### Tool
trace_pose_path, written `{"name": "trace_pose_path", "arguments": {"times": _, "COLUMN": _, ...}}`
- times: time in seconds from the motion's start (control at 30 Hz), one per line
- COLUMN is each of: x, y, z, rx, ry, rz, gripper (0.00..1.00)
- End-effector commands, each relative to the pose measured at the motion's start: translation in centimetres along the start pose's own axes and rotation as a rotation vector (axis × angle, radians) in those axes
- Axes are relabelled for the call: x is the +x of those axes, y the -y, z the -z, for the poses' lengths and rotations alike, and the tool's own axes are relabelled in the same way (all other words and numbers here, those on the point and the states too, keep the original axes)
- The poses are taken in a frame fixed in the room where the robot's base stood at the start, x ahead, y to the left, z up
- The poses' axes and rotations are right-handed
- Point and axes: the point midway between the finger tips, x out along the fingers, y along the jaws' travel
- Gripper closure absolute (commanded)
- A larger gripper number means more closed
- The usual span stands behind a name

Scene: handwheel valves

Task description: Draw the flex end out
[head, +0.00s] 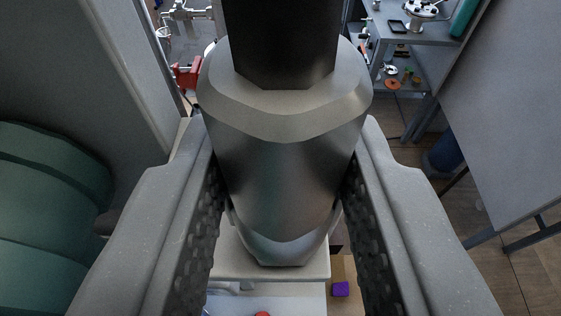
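The flex end (288,165) is a large grey metal fitting with a bevelled collar, in the middle of the head view. A black hose (281,40) runs from its top out of the picture. My gripper (283,150) has one finger on each side of the fitting, and the ridged inner pads press against its sides. A pale block (272,262) with a rounded rim shows behind and below the fitting's lower end. The fitting hides most of this block, so I cannot tell whether its lower end sits inside it or is clear.
A green ribbed cylinder (45,215) stands close at left beside a grey panel (85,75). A grey board (510,110) is at right. A metal shelf table (420,35) with small items stands behind. A purple block (340,289) lies at the bottom.

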Motion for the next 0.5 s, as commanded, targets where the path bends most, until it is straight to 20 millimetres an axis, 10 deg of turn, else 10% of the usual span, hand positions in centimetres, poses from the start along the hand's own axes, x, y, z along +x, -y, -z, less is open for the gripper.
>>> {"name": "trace_pose_path", "arguments": {"times": 0.5, "x": -0.13, "y": -0.08, "z": 0.24, "rx": 0.0, "ry": -0.001, "rz": -0.002, "gripper": 0.94}}
